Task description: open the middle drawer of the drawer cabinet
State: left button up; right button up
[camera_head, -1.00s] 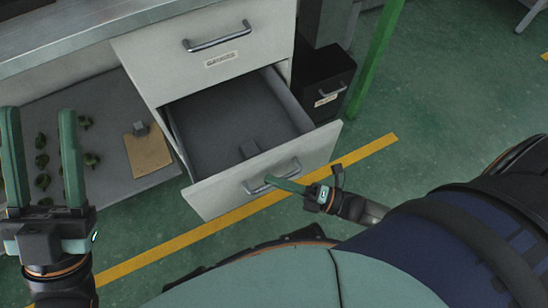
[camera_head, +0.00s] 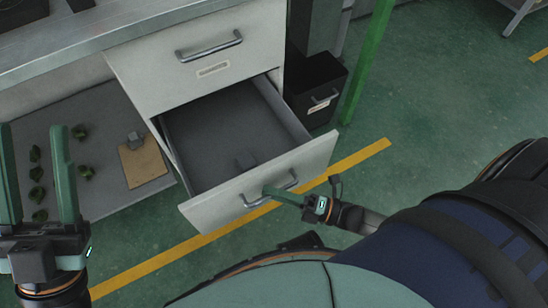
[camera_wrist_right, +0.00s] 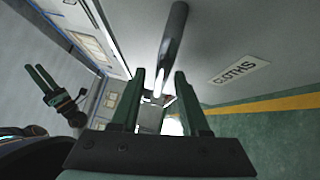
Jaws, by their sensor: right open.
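My right gripper (camera_head: 268,190) is at this drawer's bar handle (camera_head: 290,182). In the right wrist view the fingers (camera_wrist_right: 159,78) are apart and the handle (camera_wrist_right: 174,45) runs past their tips. I cannot tell whether they touch it. A label (camera_wrist_right: 240,72) there reads CLOTHS. My left gripper (camera_head: 34,130) is open and empty at the left.
A grey worktop (camera_head: 120,35) adjoins the cabinet. A low shelf (camera_head: 105,160) at left holds several dark green pieces and a brown board (camera_head: 142,163). A black box (camera_head: 318,90) and a green post (camera_head: 368,60) stand right of the cabinet.

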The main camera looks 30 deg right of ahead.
jog(key=v, duration=1.2)
jog(key=shift+s+d+p, duration=0.15)
jog(key=shift+d+p, duration=0.1)
jog(key=shift+p, duration=0.05)
